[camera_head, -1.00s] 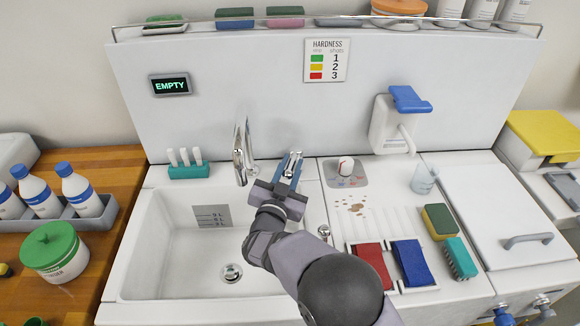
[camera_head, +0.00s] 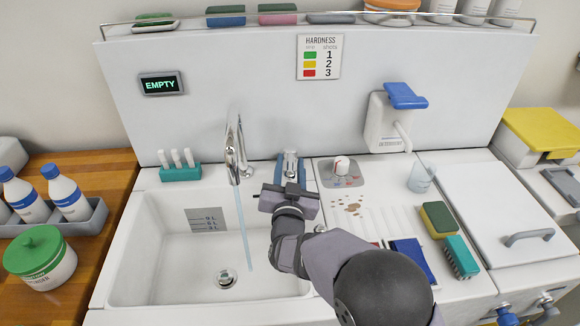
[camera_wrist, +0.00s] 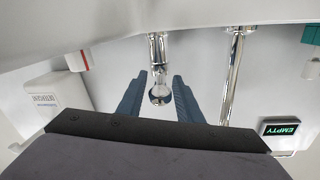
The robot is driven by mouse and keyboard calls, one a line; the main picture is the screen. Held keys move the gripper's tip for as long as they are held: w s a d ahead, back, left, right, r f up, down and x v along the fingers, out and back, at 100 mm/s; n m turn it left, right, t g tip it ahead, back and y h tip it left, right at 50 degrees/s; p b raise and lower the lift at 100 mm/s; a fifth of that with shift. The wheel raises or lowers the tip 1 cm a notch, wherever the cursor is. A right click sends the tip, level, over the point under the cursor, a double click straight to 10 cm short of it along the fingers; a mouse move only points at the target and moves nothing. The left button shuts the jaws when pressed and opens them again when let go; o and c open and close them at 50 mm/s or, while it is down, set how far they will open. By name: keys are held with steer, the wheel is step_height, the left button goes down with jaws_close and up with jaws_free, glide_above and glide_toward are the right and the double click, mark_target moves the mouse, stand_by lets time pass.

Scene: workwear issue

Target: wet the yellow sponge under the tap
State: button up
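The yellow sponge (camera_head: 427,226) with a dark green scouring face lies on the drainboard to the right of the sink. The chrome tap (camera_head: 236,152) stands behind the sink (camera_head: 158,255), and a stream of water (camera_head: 243,225) falls from its spout into the basin. My gripper (camera_head: 290,163) is at the chrome tap lever, right of the spout. In the wrist view, its two blue-grey fingers (camera_wrist: 158,98) stand apart on either side of the lever (camera_wrist: 158,75), with gaps visible. It is open and holds nothing.
A blue pad (camera_head: 412,262), a partly hidden red pad and a teal brush (camera_head: 461,258) lie near the sponge. A clear beaker (camera_head: 421,178), a red-and-white dial (camera_head: 341,166) and a wall dispenser (camera_head: 388,125) stand behind. The display (camera_head: 161,84) reads EMPTY.

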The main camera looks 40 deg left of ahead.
step_height(320, 180, up, 10)
steer(key=shift+b, duration=0.55)
stand_by(0.5)
